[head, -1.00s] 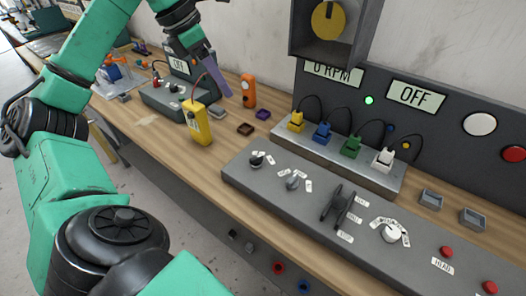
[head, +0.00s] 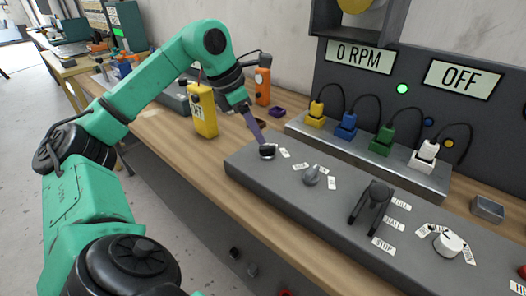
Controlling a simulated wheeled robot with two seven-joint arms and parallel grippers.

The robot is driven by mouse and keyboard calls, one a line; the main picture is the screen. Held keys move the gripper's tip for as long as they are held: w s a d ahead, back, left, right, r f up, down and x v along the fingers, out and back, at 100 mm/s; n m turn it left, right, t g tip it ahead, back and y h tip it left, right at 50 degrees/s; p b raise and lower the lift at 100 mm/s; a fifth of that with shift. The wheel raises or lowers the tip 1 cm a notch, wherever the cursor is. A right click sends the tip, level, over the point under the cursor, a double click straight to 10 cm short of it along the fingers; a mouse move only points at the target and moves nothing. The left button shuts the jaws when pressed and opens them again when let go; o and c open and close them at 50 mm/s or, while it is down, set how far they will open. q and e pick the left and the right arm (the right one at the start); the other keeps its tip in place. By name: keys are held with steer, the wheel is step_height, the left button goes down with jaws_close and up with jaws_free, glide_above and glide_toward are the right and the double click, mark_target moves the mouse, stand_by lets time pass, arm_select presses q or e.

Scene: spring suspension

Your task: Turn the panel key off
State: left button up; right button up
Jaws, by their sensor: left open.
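The grey control panel (head: 243,164) runs along the bench. A small dark rotary switch (head: 267,154) with labels beside it sits at its left end. A grey switch (head: 312,177) with several labels sits to its right. I cannot tell for sure which of them is the key, and the label text is too small to read. My left gripper (head: 263,144) is open, with its purple fingers pointing down at the dark switch. The fingertips are right at its top and partly hide it; contact cannot be told. My right gripper is not in view.
A black lever (head: 372,207) and a white dial (head: 448,243) stand farther right on the panel. Coloured plugs (head: 347,126) line the strip behind. Displays read 0 RPM (head: 359,57) and OFF (head: 461,78). A yellow meter (head: 202,111) and orange device (head: 262,87) stand left.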

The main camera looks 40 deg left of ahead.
mark_target(264, 146)
arm_select(q)
steer(key=x, duration=0.5)
steer(key=shift+w+f, duration=0.1)
steer(key=shift+f, duration=0.1)
jaws_close()
steer(key=shift+r+n, duration=0.1)
steer(key=shift+n, duration=0.3)
steer(key=shift+d+r+n+y, duration=0.15)
steer(key=shift+n+y, duration=0.35)
steer(key=shift+n, duration=0.4)
steer(key=n+p, duration=0.1)
steer(key=n+y+p, duration=0.1)
steer(key=shift+d+r+n+t, duration=0.1)
steer(key=shift+d+n+t, duration=0.1)
steer(key=shift+n+t, duration=0.15)
steer(key=n+p, duration=0.1)
steer(key=n+y+p, duration=0.1)
steer(key=n+p, duration=0.1)
steer(key=shift+d+n, duration=0.2)
steer(key=shift+n, duration=0.05)
steer(key=shift+d+n+y+p, duration=0.1)
steer(key=shift+n+y+p, duration=0.6)
steer(key=shift+n+p, duration=0.7)
steer(key=shift+n, duration=0.3)
